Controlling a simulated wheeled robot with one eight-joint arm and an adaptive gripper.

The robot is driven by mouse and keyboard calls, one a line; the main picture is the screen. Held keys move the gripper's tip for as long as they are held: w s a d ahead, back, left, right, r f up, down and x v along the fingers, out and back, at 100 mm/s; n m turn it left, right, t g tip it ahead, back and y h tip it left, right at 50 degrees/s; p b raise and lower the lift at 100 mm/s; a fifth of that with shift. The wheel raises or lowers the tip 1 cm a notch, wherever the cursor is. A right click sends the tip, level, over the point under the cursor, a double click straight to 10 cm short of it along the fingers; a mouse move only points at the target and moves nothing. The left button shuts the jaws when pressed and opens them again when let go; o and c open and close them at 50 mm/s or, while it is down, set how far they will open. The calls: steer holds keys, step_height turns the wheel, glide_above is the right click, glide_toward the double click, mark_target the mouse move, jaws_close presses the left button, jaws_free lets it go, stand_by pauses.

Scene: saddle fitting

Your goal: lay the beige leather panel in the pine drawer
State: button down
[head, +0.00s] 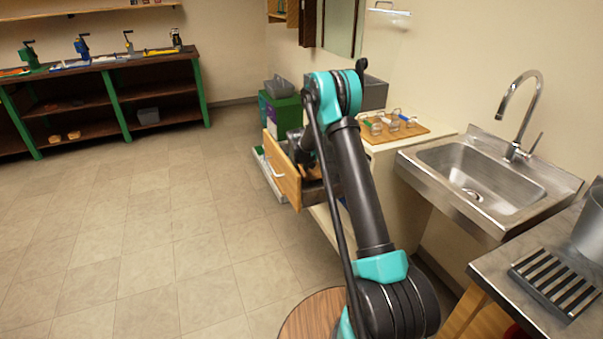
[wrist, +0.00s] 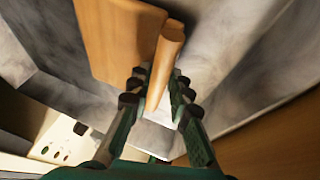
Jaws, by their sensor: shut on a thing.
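In the head view my arm hides most of the gripper and the drawer's inside.
A wooden board with several small glass items (head: 393,127) sits on the cabinet top. A steel sink (head: 480,180) is to the right. A green bin (head: 281,110) stands behind the drawer. A round wooden top (head: 305,318) is at the bottom. The floor at left is clear.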

steer(key=shift+f, duration=0.6)
steer(key=shift+f, duration=0.1)
steer(key=c, duration=1.4)
jaws_free()
steer(key=v, duration=1.2)
steer(key=s+d+r+m, duration=0.1)
steer(key=s+d+r, duration=0.15)
steer(key=s, duration=0.45)
steer(key=s+d+r, duration=0.2)
steer(key=s+r, duration=0.2)
steer(key=s, duration=0.2)
steer(key=s+d+m, duration=0.1)
steer(key=s, duration=1.1)
steer(key=s+d+f+m, duration=0.1)
steer(key=s+d, duration=0.1)
steer(key=s, duration=1)
steer(key=s+d+f+m+g+y, duration=0.1)
steer(key=s+d, duration=0.1)
steer(key=s, duration=1)
steer(key=shift+s+f, duration=0.1)
steer(key=shift+s, duration=0.05)
